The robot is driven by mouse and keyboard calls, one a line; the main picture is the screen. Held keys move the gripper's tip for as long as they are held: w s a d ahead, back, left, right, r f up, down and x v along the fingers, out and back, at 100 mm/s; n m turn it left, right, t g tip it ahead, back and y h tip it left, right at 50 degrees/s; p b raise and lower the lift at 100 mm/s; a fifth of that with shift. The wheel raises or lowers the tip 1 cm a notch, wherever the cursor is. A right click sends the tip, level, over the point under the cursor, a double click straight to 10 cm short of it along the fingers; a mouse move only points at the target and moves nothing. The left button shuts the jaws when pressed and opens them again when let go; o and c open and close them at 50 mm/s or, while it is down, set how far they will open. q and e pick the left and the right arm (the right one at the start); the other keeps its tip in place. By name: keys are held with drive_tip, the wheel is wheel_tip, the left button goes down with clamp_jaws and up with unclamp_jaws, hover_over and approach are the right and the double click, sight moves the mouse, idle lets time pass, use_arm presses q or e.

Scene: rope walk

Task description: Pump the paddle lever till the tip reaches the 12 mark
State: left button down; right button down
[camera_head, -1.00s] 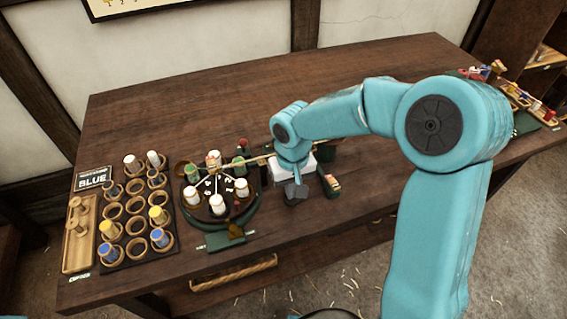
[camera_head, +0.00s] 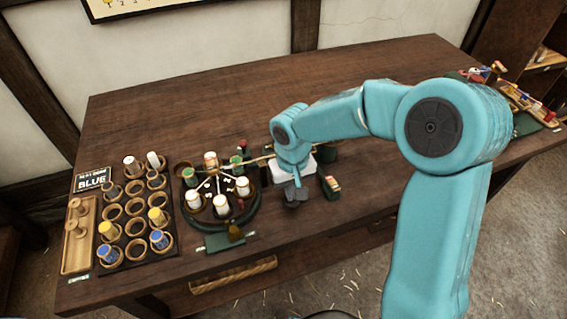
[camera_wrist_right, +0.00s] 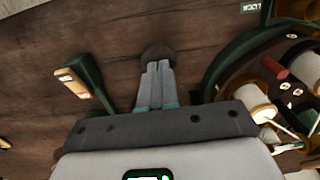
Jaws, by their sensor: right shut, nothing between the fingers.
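My right gripper (camera_head: 296,198) is shut and empty, pointing down at the right of the round braiding stand (camera_head: 252,213). Its closed fingers also show in the right wrist view (camera_wrist_right: 157,88). A dark rounded piece (camera_wrist_right: 158,51), perhaps the paddle of the lever, lies at the fingertips; I cannot tell whether they touch it. White and green bobbins (camera_head: 220,203) stand on the disc with pale strands running to its middle. A thin wooden bar (camera_head: 258,158) runs from the stand towards my wrist. I cannot make out the tip or the 12 mark. My left gripper is out of view.
A dark rack of wooden rings (camera_head: 135,228) with several bobbins stands left, beside a wooden tray (camera_head: 78,245) and a BLUE sign (camera_head: 92,180). A green bracket with a wooden piece (camera_head: 331,186) stands just right of my gripper. The bench's back is clear.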

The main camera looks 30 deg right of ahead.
drive_tip(key=shift+w+r+p, duration=0.15)
drive_tip(key=shift+r+p, duration=2)
drive_tip(key=shift+r, duration=0.95)
drive_tip(key=shift+f, duration=0.1)
drive_tip(key=shift+f, duration=0.2)
drive_tip(key=shift+f+b, duration=2.6)
drive_tip(key=shift+f, duration=0.05)
drive_tip(key=shift+f+b, duration=0.3)
drive_tip(key=shift+f, duration=0.05)
drive_tip(key=shift+r, duration=0.15)
drive_tip(key=shift+r+p, duration=2.45)
drive_tip(key=shift+r, duration=0.6)
drive_tip(key=shift+f, duration=0.1)
